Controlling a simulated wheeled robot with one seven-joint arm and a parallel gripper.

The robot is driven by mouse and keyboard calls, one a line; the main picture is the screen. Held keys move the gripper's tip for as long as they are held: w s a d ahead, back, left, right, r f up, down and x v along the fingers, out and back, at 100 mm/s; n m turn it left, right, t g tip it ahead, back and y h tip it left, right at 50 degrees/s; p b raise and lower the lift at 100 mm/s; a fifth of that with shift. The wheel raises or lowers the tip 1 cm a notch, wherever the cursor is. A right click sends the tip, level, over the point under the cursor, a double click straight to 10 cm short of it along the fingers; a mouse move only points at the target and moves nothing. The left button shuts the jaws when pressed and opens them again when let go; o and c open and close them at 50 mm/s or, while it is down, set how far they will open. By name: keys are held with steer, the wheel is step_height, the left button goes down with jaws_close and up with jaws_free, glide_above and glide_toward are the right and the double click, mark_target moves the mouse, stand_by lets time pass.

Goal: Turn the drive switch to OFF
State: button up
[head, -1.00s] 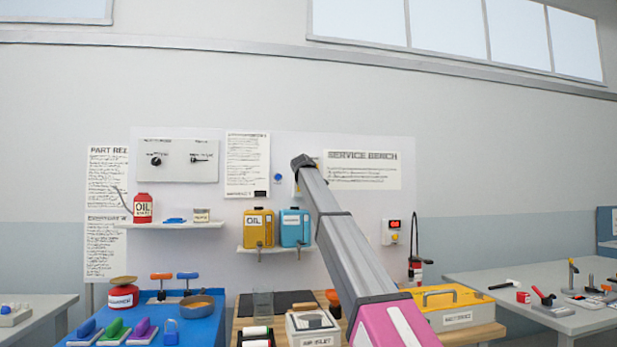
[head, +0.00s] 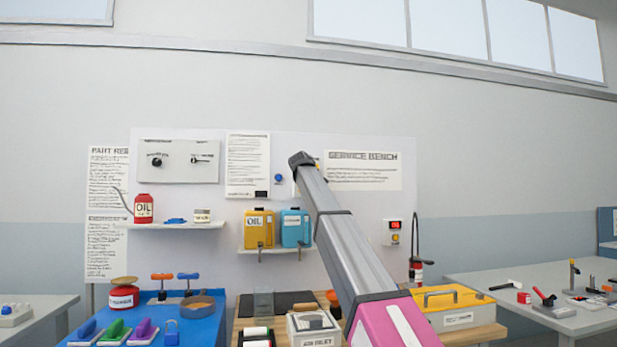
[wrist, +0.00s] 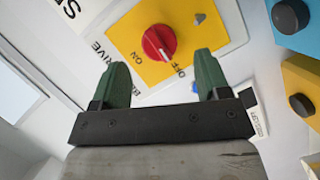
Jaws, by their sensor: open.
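The drive switch is a red round knob (wrist: 159,42) with a white pointer mark, on a yellow plate (wrist: 120,36) in the wrist view. The words ON and OFF stand on the plate on its near side, with OFF further right. The pointer mark slants down towards the side with the lettering; its exact setting is hard to tell. My gripper (wrist: 160,62) is open, its two green fingers apart on either side just below the knob in the picture. Nothing is between them, and I cannot tell whether they touch the panel. In the head view my arm hides the switch and gripper.
A blue container (head: 295,228) and a yellow oil container (head: 258,229) stand on a shelf (head: 276,250) left of my arm. A small box with a red display (head: 393,232) hangs on the board to its right. A bench with a yellow case (head: 452,305) lies below.

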steer(key=s+r, duration=0.1)
steer(key=s, duration=0.5)
steer(key=shift+s+a, duration=0.25)
